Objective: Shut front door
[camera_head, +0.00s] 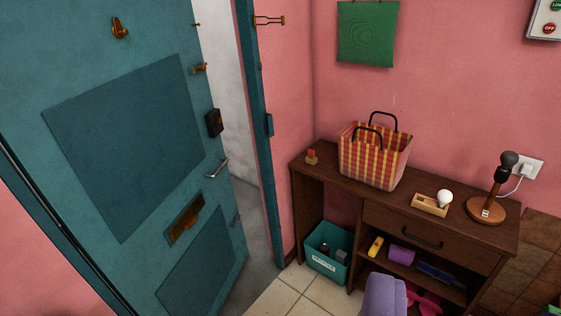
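The front door (125,150) is a teal panelled door on the left of the view. It stands open, with a gap between its right edge and the teal door frame (262,125). A pale wall and grey floor show through the gap. The door has a silver lever handle (217,168), a dark lock box (214,123), a brass letter slot (186,219) and a brass knocker-like fitting (120,27). My gripper is not in view.
A dark wooden console (375,215) stands right of the doorway, bearing a plaid basket (372,157), a bulb in a wooden holder (431,205) and a lamp (487,208). A teal bin (327,250) and a purple object (385,296) are low. Tiled floor (290,296) is clear near the doorway.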

